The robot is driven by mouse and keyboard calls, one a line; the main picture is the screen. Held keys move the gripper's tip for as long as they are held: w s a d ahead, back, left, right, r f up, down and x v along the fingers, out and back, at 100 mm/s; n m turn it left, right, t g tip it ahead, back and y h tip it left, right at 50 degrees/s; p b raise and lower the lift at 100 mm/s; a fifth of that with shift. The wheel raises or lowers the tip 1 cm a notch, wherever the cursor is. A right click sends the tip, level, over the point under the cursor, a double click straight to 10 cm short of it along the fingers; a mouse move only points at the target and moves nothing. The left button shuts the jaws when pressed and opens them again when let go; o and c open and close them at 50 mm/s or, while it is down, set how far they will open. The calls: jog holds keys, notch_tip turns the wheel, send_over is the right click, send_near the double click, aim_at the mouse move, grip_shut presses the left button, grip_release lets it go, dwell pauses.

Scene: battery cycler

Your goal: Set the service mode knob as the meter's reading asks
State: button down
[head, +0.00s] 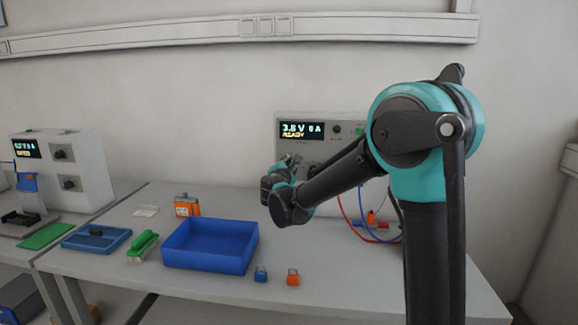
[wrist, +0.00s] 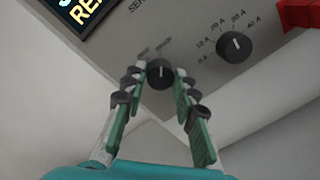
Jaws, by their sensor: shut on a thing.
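The cycler (head: 345,118) stands at the back of the bench, and its lit display (head: 301,130) reads about 3.8 V, 0 A, with READY below; the first decimal is hard to tell. In the wrist view, my gripper (wrist: 160,77) has its two fingers on either side of a small dark knob (wrist: 159,72) and is shut on it. The knob's white pointer line points roughly up in the picture. Small labels sit above it, too blurred to read surely. In the head view my gripper (head: 287,165) is at the cycler's front, and my arm hides much of the panel.
A second dark knob (wrist: 234,46) with ampere marks is close to the right, and a red part (wrist: 298,14) lies beyond. The bench holds a blue bin (head: 210,262), blue padlock (head: 260,274), orange padlock (head: 293,277), green brush (head: 142,246) and red and blue leads (head: 352,226).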

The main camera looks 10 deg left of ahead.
dwell(0.3)
jog(key=c, duration=1.2)
grip_release()
jog(key=s, duration=1.2)
jog(key=shift+a+r, duration=0.15)
jog(key=shift+a, duration=0.25)
